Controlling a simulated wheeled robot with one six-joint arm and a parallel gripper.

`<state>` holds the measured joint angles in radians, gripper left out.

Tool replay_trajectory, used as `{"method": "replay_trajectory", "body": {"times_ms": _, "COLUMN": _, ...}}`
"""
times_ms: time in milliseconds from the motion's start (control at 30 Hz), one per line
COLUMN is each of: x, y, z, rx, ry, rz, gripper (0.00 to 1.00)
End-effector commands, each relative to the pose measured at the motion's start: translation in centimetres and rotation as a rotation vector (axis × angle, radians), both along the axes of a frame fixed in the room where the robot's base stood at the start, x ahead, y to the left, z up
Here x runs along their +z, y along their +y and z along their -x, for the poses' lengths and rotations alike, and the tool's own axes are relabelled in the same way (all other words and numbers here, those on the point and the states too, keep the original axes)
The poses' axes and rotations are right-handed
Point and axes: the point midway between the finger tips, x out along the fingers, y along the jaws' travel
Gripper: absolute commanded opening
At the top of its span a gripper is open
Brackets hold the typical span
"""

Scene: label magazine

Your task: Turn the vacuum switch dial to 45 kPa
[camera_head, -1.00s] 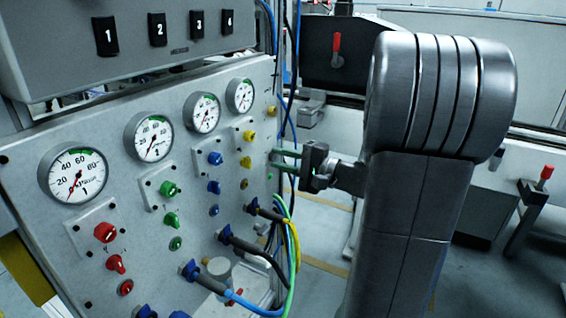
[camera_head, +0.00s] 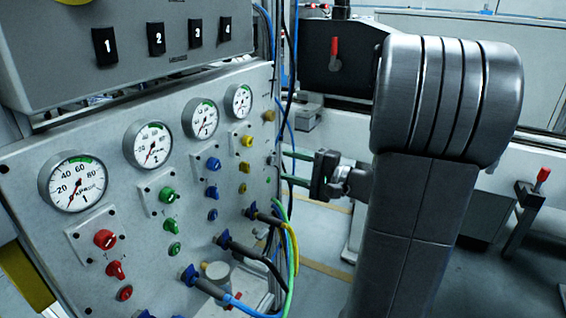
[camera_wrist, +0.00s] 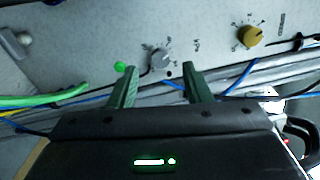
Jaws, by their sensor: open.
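In the wrist view a small grey dial (camera_wrist: 160,57) with a printed scale around it sits on the panel, framed between the two green fingertips of my open gripper (camera_wrist: 159,68). A gold dial (camera_wrist: 250,36) with its own scale is up and right of it. I cannot read the labels, so I cannot tell for sure which is the vacuum switch dial or what value it points at. The fingers seem apart from the grey dial. In the head view my gripper (camera_head: 284,167) is at the panel's right edge, its fingers one above the other and empty.
The panel (camera_head: 110,120) carries several gauges, coloured knobs and hose fittings. A green lamp (camera_wrist: 119,67) is left of the grey dial. Green, blue and black hoses (camera_head: 285,235) hang below my gripper. Blue and black cables run above, along the panel's right edge.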

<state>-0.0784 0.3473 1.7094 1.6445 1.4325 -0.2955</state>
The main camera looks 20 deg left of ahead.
Motion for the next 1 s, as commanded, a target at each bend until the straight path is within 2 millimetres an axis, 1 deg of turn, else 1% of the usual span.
{"method": "replay_trajectory", "body": {"times_ms": 33, "x": 0.2, "y": -1.2, "z": -0.1, "rx": -0.006, "ry": 0.002, "rz": 0.001, "gripper": 0.44}}
{"method": "replay_trajectory", "body": {"times_ms": 300, "x": 0.2, "y": -6.4, "z": 0.4, "rx": -0.006, "ry": 0.003, "rz": 0.001, "gripper": 0.44}}
{"method": "replay_trajectory", "body": {"times_ms": 500, "x": 0.1, "y": -9.2, "z": 0.6, "rx": -0.003, "ry": 0.002, "rz": 0.001, "gripper": 0.44}}
{"method": "replay_trajectory", "body": {"times_ms": 700, "x": 0.0, "y": -10.5, "z": 0.8, "rx": -0.001, "ry": 0.002, "rz": 0.001, "gripper": 0.44}}
{"method": "replay_trajectory", "body": {"times_ms": 1000, "x": 0.0, "y": -10.6, "z": 0.9, "rx": 0.0, "ry": 0.002, "rz": 0.001, "gripper": 0.44}}
